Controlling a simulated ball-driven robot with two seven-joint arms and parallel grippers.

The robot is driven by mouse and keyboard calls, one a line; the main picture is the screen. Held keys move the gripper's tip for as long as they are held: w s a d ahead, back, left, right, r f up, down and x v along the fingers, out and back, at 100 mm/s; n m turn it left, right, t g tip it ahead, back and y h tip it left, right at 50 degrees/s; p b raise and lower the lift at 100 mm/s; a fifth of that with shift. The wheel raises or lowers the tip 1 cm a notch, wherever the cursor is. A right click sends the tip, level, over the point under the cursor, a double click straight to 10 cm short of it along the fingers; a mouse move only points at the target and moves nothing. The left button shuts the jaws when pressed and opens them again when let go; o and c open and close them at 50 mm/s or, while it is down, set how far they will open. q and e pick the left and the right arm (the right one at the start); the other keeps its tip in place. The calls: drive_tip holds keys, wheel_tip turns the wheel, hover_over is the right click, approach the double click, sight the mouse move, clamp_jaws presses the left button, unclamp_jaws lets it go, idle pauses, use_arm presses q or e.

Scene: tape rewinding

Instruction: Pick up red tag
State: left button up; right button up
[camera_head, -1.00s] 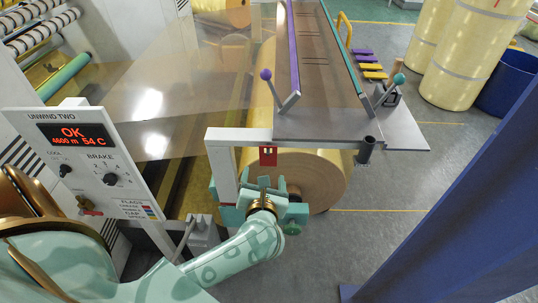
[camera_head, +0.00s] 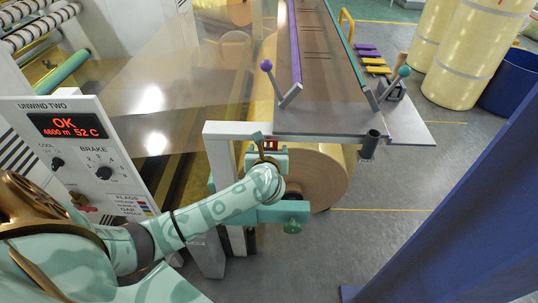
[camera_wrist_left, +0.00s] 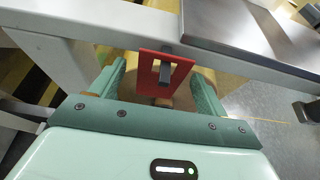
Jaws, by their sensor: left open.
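The red tag (camera_wrist_left: 153,82) is a flat red plate with a slot, hanging on a dark peg on the white frame beam (camera_wrist_left: 65,38) in the left wrist view. My left gripper (camera_wrist_left: 160,85) is open, with one green finger on each side of the tag. The fingers look apart from it, with a gap on both sides. My right gripper is not in view.
A grey metal table (camera_head: 320,118) with a purple-knobbed lever (camera_head: 291,95) and a teal-knobbed lever (camera_head: 392,86) is above the large roll (camera_head: 318,178). A control panel (camera_head: 85,150) stands at the left. A blue post (camera_head: 450,215) fills the right. Grey floor between is clear.

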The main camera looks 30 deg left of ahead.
use_arm(q)
drive_tip(key=shift+x, duration=0.95)
drive_tip(key=shift+s, duration=0.1)
drive_tip(key=c, duration=1)
